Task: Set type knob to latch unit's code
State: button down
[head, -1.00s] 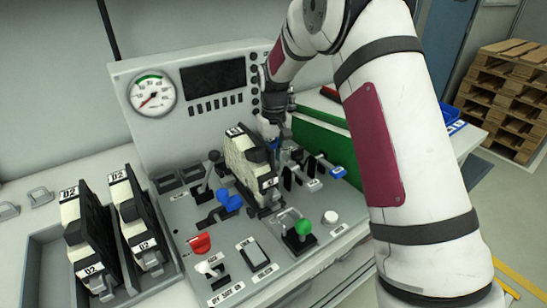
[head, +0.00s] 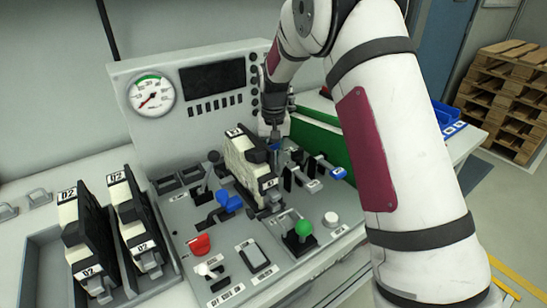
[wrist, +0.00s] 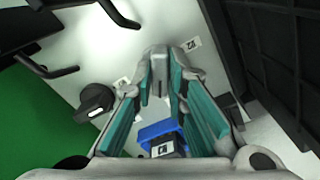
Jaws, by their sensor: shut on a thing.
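A cream and black unit (head: 240,160) stands on the grey control panel (head: 195,262). Its small labels are too blurred to read. My gripper (head: 275,145) points down behind its right side, fingers partly hidden. In the wrist view my gripper (wrist: 168,75) has its teal pads close around a blue part (wrist: 158,130) with a small white label; the contact itself is hard to see. A black rotary knob (wrist: 95,101) with a pale pointer mark sits to the left of the fingers. I cannot tell which knob is the type knob.
Two more units (head: 90,238) (head: 135,215), labelled D2, stand in a tray at left. A blue lever (head: 229,202), red knob (head: 201,244), green knob (head: 303,228) and black levers crowd the panel. A green box (head: 320,141) is close on the right.

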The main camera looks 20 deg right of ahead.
aim_at(273, 159)
jog(key=c, duration=1.6)
grip_release()
notch_tip(273, 159, up, 12)
